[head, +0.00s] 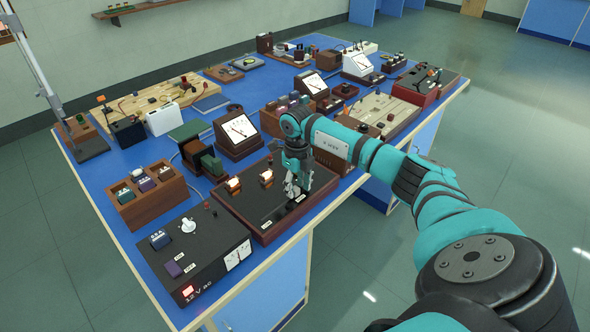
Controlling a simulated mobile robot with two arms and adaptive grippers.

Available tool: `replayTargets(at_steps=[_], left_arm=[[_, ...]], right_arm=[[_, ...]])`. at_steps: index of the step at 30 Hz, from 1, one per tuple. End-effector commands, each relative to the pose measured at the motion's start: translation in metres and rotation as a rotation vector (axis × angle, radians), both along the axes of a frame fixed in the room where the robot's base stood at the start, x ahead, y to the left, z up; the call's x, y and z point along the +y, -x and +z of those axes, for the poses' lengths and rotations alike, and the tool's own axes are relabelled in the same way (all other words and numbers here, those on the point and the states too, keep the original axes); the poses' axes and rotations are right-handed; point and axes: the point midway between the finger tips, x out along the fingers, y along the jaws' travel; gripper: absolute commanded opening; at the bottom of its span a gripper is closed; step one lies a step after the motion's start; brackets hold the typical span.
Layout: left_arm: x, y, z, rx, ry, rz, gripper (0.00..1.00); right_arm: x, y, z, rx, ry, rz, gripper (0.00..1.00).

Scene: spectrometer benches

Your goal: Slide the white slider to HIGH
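My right gripper (293,196) points down over the front right part of a dark board in a brown wooden frame (262,236). Its fingers are close to the board's top; at this size I cannot tell whether they are open or shut, or touching anything. Small white labels (267,224) lie on the board beside the fingers. I cannot make out the white slider or a HIGH mark for certain; the gripper hides part of the board there. My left gripper is not in view.
Two lit lamps (234,184) stand on the board. A black 12 V ac power unit (215,262) with a white knob (188,225) stands to its left. A meter (238,132) and a wooden block holder (152,203) stand behind. Free blue tabletop (120,232) shows at the left.

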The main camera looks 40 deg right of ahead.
Motion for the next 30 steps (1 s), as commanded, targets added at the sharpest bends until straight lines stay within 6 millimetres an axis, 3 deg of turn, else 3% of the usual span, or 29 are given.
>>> replayTargets(at_steps=[11,24,30], left_arm=[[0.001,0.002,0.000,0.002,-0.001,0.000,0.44],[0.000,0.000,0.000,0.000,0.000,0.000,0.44],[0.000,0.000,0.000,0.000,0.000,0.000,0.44]], right_arm=[[0.002,0.000,0.006,0.000,-0.003,0.002,0.44],[0.000,0.000,0.091,-0.002,-0.001,0.002,0.44],[0.000,0.000,0.114,0.000,-0.002,0.000,0.44]])
